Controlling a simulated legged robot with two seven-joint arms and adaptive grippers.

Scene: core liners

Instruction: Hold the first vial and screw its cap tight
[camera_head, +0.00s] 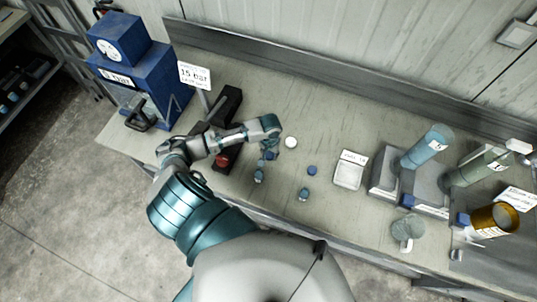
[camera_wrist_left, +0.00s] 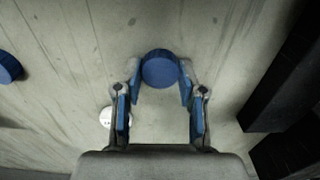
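My left gripper (camera_head: 268,155) points down over a small vial (camera_head: 259,175) on the workbench. In the left wrist view a round blue cap (camera_wrist_left: 160,70) is seen from above, centred between the tips of my left gripper (camera_wrist_left: 161,82). The fingers stand apart, one on each side of the cap, very close to it; contact is not clear. A second small vial (camera_head: 303,194) stands to the right. My right gripper is not in view.
A white disc (camera_head: 291,142) lies near the gripper. A dark stand (camera_head: 229,104) with a red part is behind my left arm. A blue machine (camera_head: 145,75) stands at left. A white-topped block (camera_head: 350,170) and tube holders (camera_head: 424,190) are at right. The middle bench is mostly clear.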

